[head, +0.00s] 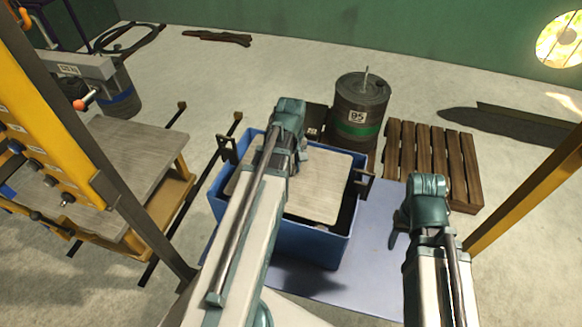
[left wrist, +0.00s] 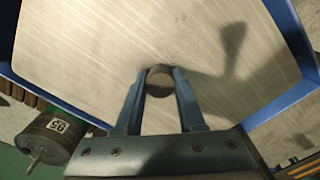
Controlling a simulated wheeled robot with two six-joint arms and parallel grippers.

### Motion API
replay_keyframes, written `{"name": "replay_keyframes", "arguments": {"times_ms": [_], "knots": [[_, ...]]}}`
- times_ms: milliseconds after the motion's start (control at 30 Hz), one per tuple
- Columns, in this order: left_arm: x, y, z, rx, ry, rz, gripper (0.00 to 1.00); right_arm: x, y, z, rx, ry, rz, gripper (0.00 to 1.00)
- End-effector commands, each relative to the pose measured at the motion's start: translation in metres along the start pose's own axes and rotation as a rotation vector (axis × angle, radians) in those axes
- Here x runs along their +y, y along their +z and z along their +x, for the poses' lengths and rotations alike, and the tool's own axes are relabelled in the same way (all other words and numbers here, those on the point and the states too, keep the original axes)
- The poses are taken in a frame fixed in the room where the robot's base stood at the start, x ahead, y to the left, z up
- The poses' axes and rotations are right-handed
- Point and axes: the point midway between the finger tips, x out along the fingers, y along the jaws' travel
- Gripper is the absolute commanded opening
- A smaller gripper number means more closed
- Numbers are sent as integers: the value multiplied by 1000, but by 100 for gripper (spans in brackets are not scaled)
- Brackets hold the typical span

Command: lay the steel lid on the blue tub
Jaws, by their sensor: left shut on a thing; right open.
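The steel lid (head: 318,188) is a pale brushed plate lying over the opening of the blue tub (head: 310,245). A dark gap shows between lid and tub at the near right corner. I cannot tell whether the lid rests on the tub or hangs just above it. My left gripper (head: 293,160) is over the lid; its fingertips are hidden in the head view. In the left wrist view my left gripper (left wrist: 160,82) is shut on the round dark knob of the lid (left wrist: 85,40), with the tub's blue rim (left wrist: 290,25) around it. My right gripper (head: 427,185) is open and empty, right of the tub.
A pale blue surface (head: 385,225) extends right of the tub.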

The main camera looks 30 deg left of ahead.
Motion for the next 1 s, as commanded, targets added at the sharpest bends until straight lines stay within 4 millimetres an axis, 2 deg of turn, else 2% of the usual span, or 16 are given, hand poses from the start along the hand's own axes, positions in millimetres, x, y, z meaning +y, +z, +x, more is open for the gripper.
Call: {"name": "replay_keyframes", "arguments": {"times_ms": [867,900,1000], "knots": [[0,0,9,0,0,0,0,-1,0,9,0,0,0,50],[0,0,9,0,0,0,40,-1,0,9,0,0,0,50],[0,0,8,0,0,0,58,-1,0,8,0,0,0,50]]}}
